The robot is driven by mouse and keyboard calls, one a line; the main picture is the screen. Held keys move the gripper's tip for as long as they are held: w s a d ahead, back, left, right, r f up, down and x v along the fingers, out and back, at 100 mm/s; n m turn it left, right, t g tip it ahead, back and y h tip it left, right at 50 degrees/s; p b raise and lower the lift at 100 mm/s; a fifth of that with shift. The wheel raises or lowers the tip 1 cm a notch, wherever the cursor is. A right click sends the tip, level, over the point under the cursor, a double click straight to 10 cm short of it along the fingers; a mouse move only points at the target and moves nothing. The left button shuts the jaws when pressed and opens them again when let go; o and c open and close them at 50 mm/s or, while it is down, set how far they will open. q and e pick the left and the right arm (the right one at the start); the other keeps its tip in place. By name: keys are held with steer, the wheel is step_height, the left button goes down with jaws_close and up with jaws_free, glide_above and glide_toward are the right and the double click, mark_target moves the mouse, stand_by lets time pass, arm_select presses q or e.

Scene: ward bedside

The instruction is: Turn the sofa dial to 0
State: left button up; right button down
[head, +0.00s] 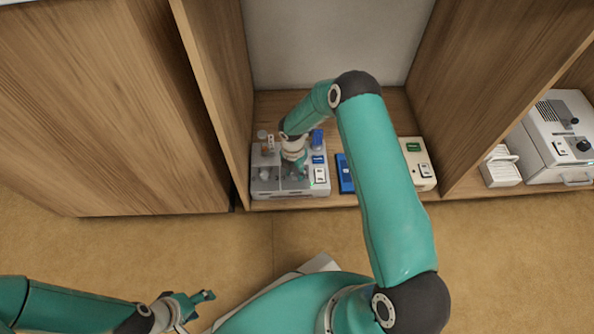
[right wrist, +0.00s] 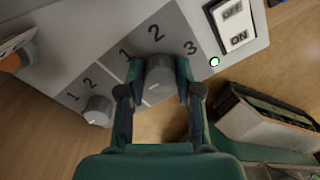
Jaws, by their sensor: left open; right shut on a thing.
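A grey control box (head: 262,188) stands on the shelf floor at its left end. In the right wrist view, my right gripper (right wrist: 159,90) is shut on the larger grey dial (right wrist: 160,72), one finger on each side. The numbers 1, 2 and 3 are printed around this dial; its pointer setting is unclear. A smaller dial (right wrist: 98,110) with 1 and 2 sits to the left, clear of the fingers. No label naming the sofa dial is readable. In the head view, my right gripper (head: 300,172) is over the box. My left gripper (head: 204,298) is open and empty, low at the left.
An OFF/ON rocker switch (right wrist: 235,22) and a small green lamp (right wrist: 214,61) are near the dial. A blue item (head: 345,175) and a cream box (head: 416,175) stand to the right. Wooden panels (head: 214,90) flank the compartment. White devices (head: 552,140) stand further right.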

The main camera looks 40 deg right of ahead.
steer(key=shift+s+a+f, duration=0.15)
steer(key=shift+s, duration=0.15)
steer(key=c, duration=0.8)
jaws_free()
steer(key=shift+w, duration=0.15)
steer(key=shift+r, duration=0.2)
steer(key=shift+w+r, duration=0.1)
steer(key=shift+r, duration=0.1)
steer(key=r, duration=1.1)
steer(key=shift+w+r, duration=0.1)
steer(key=shift+w, duration=0.1)
